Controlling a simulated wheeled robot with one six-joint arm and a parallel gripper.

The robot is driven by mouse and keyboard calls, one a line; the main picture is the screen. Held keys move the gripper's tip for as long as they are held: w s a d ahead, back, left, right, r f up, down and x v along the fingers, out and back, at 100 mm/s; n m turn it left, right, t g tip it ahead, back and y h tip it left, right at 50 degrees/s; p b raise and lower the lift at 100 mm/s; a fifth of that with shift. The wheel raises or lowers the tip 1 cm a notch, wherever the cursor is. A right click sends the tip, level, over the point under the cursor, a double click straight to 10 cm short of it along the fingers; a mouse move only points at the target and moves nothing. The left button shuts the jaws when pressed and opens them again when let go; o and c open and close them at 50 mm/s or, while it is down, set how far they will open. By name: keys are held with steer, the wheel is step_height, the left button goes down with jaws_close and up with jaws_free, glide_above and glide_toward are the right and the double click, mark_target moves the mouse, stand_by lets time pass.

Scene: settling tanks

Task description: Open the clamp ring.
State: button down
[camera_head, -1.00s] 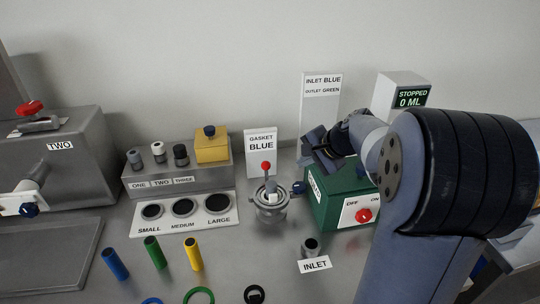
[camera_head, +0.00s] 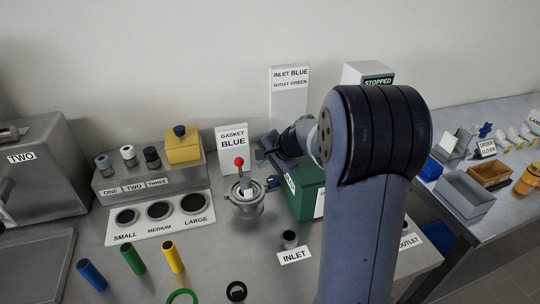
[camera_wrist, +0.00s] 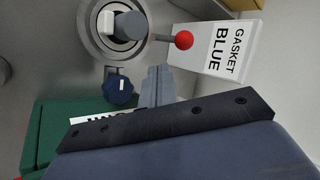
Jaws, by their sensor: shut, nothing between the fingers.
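The clamp ring (camera_head: 245,202) is a round metal fitting on the steel bench, with a lever ending in a red ball (camera_head: 239,161). In the wrist view the ring (camera_wrist: 92,35) is at the upper left, and the red ball (camera_wrist: 183,40) points towards the gasket sign. A dark blue knob (camera_wrist: 119,90) sits beside the ring. My gripper (camera_head: 262,157) is just right of the red ball in the head view. In the wrist view its fingers (camera_wrist: 158,72) are shut and empty, below the lever and apart from the ball.
A white sign reading "GASKET BLUE" (camera_head: 232,144) stands behind the ring. A green box (camera_head: 306,201) is close on the right, partly hidden by my arm. An inlet port (camera_head: 289,239) and colored tubes (camera_head: 132,259) stand in front. A size board (camera_head: 160,217) lies left.

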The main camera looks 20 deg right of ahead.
steer(key=w+a+f+p, duration=0.1)
steer(key=w+a+f, duration=0.2)
steer(key=w, duration=0.2)
steer(key=shift+p, duration=0.4)
steer(key=shift+a, duration=0.15)
